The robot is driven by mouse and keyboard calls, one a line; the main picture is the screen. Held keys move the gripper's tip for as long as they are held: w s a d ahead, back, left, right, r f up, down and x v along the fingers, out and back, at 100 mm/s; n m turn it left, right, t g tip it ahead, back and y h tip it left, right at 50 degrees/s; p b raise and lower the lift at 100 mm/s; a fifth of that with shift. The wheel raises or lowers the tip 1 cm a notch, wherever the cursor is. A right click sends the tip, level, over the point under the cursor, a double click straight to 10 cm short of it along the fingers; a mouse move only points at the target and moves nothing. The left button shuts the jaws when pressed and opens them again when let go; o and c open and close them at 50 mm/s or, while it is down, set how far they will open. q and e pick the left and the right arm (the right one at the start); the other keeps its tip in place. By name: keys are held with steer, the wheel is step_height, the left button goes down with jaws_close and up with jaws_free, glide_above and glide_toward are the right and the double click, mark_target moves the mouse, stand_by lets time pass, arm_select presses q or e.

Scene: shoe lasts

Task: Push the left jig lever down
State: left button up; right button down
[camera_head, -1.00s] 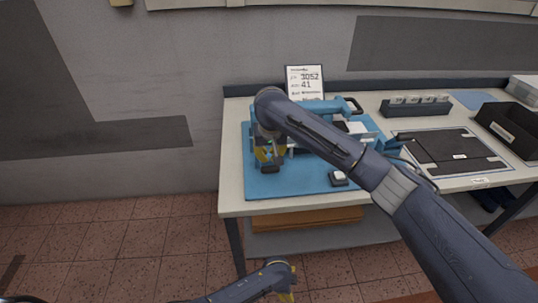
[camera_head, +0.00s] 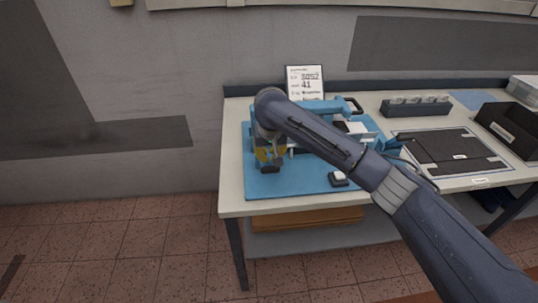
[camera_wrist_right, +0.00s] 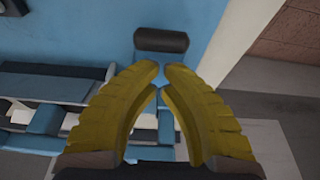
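The jig (camera_head: 322,106) is a blue fixture on a blue mat, partly hidden behind my right arm. A black cylindrical grip (camera_head: 270,169), which looks like the left jig lever's handle, shows at the jig's front left. It also shows in the right wrist view (camera_wrist_right: 161,40), just beyond the fingertips. My right gripper (camera_head: 269,157) points down right by this grip. In the wrist view its yellow fingertips (camera_wrist_right: 163,69) nearly meet, with nothing between them and a small gap to the grip. Contact cannot be told from the head view. My left gripper is out of view.
The blue mat (camera_head: 300,186) carries a small box with a white button (camera_head: 339,178). A black looped handle (camera_head: 352,105) stands at the jig's right. A sign (camera_head: 304,80), a dark board (camera_head: 455,152) and a black bin (camera_head: 512,128) share the table.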

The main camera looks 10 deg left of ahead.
steer(key=shift+s+d+f+t, duration=0.1)
steer(key=shift+s+f+t, duration=0.1)
steer(key=shift+f+t, duration=0.15)
steer(key=shift+s+f+t, duration=0.2)
steer(key=shift+f+t, duration=0.05)
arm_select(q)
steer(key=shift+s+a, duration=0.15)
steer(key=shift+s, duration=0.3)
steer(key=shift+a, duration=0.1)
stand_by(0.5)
